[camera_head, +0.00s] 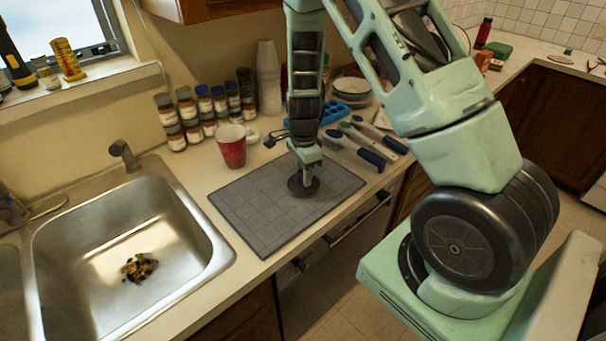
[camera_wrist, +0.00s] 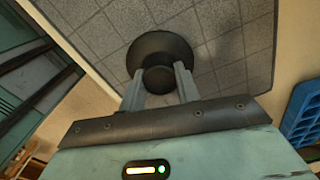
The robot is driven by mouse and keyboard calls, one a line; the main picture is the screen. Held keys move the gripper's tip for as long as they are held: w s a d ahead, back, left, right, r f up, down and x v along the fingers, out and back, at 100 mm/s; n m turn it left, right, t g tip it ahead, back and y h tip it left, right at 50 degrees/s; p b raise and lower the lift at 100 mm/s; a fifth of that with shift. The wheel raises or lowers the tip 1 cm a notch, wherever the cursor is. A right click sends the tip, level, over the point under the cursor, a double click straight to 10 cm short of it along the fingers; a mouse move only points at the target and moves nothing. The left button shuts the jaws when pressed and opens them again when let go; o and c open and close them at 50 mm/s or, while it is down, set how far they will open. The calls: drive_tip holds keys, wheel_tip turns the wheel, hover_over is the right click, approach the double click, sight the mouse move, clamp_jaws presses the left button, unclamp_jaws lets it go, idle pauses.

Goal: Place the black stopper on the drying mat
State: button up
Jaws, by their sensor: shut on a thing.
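The black stopper (camera_head: 303,186) is a round dark disc with a knob. It is at the drying mat's (camera_head: 250,215) right half, low over or touching the mat; I cannot tell which. The mat is grey with a tile-like grid and lies on the counter right of the sink. My gripper (camera_head: 306,168) points down above the stopper. In the wrist view the fingers (camera_wrist: 160,85) are shut on the knob of the stopper (camera_wrist: 160,50), with the mat (camera_wrist: 222,50) behind it.
A red cup (camera_head: 231,147) stands just behind the mat. Rows of spice jars (camera_head: 190,112) are behind it. Blue-handled utensils (camera_head: 368,155) and a blue tray (camera_head: 335,112) lie to the right. The sink (camera_head: 130,250) is at left, with scraps inside. The mat's left half is clear.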

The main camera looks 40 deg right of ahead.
drive_tip(key=shift+f, duration=0.6)
drive_tip(key=o, duration=1)
drive_tip(key=shift+f, duration=0.1)
drive_tip(key=shift+c, duration=0.2)
wheel_tip(320, 180, up, 12)
drive_tip(key=b, duration=0.2)
drive_tip(key=s+a+r+n+y, duration=0.1)
drive_tip(key=s+a+r+n, duration=0.15)
drive_tip(key=a+n, duration=0.5)
drive_tip(key=s+a+r+n, duration=0.2)
drive_tip(key=s+a+n, duration=0.2)
drive_tip(key=a, duration=0.6)
drive_tip(key=s+a+r+n, duration=0.1)
drive_tip(key=s+a+n, duration=0.4)
drive_tip(key=s+n, duration=0.3)
drive_tip(key=s+a+r+n, duration=0.2)
drive_tip(key=s+a+n, duration=0.3)
drive_tip(key=s+n, duration=0.4)
drive_tip(key=shift+s+r, duration=0.15)
drive_tip(key=shift+s, duration=0.3)
